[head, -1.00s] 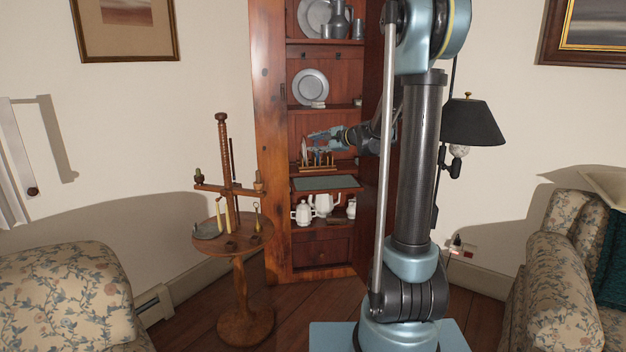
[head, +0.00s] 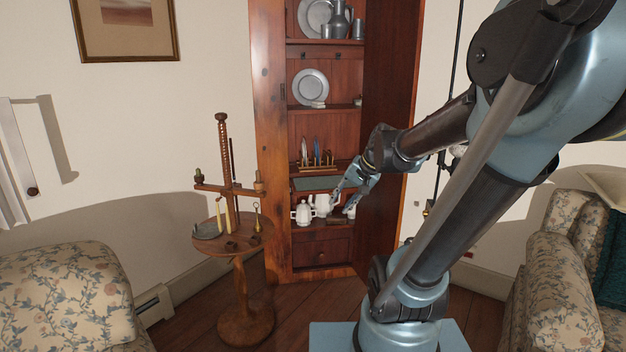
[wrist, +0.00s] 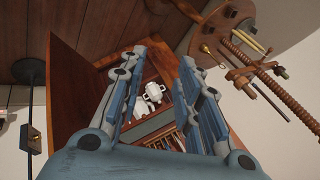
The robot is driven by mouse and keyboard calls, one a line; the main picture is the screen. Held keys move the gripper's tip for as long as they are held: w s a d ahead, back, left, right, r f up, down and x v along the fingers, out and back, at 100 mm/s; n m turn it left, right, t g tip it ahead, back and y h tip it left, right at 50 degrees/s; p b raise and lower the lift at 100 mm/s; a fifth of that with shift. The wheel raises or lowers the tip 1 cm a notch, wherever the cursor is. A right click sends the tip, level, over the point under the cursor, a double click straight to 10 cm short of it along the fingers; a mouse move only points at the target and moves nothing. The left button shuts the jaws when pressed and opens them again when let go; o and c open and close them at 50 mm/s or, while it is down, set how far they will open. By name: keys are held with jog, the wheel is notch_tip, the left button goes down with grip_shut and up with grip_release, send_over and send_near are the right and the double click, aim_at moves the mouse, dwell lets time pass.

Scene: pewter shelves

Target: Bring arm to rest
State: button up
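My gripper (head: 343,199) is in front of the wooden shelf cupboard (head: 269,150) in the head view, near the height of its lower shelf. My arm reaches across from the right, bent at the elbow. In the wrist view the two fingers of my gripper (wrist: 163,72) are spread wide apart, with nothing between their tips. White teapots (wrist: 148,99) show beyond the fingers, farther off inside the cupboard.
A round wooden table (head: 259,239) with a tall candle stand (head: 226,165) stands left of the cupboard. The cupboard's open door (head: 388,90) is close to my arm. Flowered armchairs (head: 62,290) (head: 565,270) stand at both sides. A rack of plates (head: 317,158) sits on the middle shelf.

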jog(key=s+d+f+n+h, duration=0.1)
jog(key=s+d+f, duration=0.2)
jog(key=s, duration=0.2)
jog(key=s+d+f+n+g+h, duration=0.1)
jog(key=s+d+f+h, duration=0.1)
jog(key=s, duration=0.4)
jog(key=s+d+f+n+g+h, duration=0.1)
jog(key=s+d+f+n, duration=0.1)
jog(key=s+d+f, duration=0.2)
jog(key=shift+s+d+f+h, duration=0.2)
jog(key=shift+s+d+h, duration=0.2)
jog(key=shift+s, duration=0.4)
